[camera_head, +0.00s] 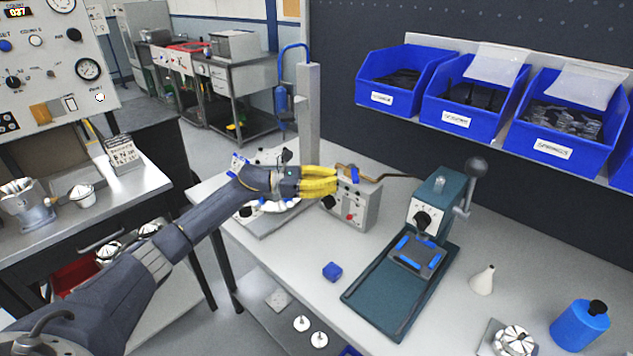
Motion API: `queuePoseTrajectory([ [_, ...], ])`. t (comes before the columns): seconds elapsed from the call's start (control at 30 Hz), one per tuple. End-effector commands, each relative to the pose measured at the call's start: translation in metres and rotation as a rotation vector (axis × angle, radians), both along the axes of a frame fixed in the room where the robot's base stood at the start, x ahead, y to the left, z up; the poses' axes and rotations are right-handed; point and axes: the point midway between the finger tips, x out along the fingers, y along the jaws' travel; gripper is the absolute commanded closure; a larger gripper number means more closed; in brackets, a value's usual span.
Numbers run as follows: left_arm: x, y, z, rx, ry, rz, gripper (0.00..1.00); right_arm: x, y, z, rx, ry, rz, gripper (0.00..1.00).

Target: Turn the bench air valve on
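The air valve (354,174), a brass fitting with a blue handle, sits at the top of a grey control box (357,205) on the bench. A dark hose runs from it to the right. My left gripper (335,181) has yellow fingers that point right and end just left of the blue handle, in front of part of the brass. Whether they touch the valve is unclear, and the gap between the fingers is too small to judge. My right gripper is not in view.
A teal press (433,215) with a lever stands right of the control box. A blue block (332,271), a white cone (483,281) and a blue bottle (579,325) stand on the bench. A grey post (308,110) rises behind my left gripper. Blue bins (470,105) hang above.

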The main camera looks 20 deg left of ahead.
Motion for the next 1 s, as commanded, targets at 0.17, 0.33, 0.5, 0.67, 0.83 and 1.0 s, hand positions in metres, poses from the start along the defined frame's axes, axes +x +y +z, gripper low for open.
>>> queuePoseTrajectory([
  [0.17, 0.008, -0.018, 0.000, -0.001, 0.001, 0.001, 1.00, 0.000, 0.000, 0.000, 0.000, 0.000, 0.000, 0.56],
  [0.33, 0.012, -0.028, 0.000, 0.000, 0.001, 0.001, 1.00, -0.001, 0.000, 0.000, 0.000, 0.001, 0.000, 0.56],
  [0.5, 0.014, -0.031, 0.000, 0.000, 0.000, 0.001, 1.00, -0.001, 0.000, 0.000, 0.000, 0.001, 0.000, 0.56],
  [0.67, 0.014, -0.031, 0.000, 0.000, 0.001, 0.001, 1.00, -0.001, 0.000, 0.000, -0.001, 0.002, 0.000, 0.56],
  [0.83, 0.014, -0.032, 0.000, 0.000, 0.001, 0.001, 1.00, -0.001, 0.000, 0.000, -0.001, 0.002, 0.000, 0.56],
  [1.0, 0.014, -0.040, 0.000, 0.000, 0.000, 0.001, 1.00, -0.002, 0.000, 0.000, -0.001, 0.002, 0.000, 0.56],
])
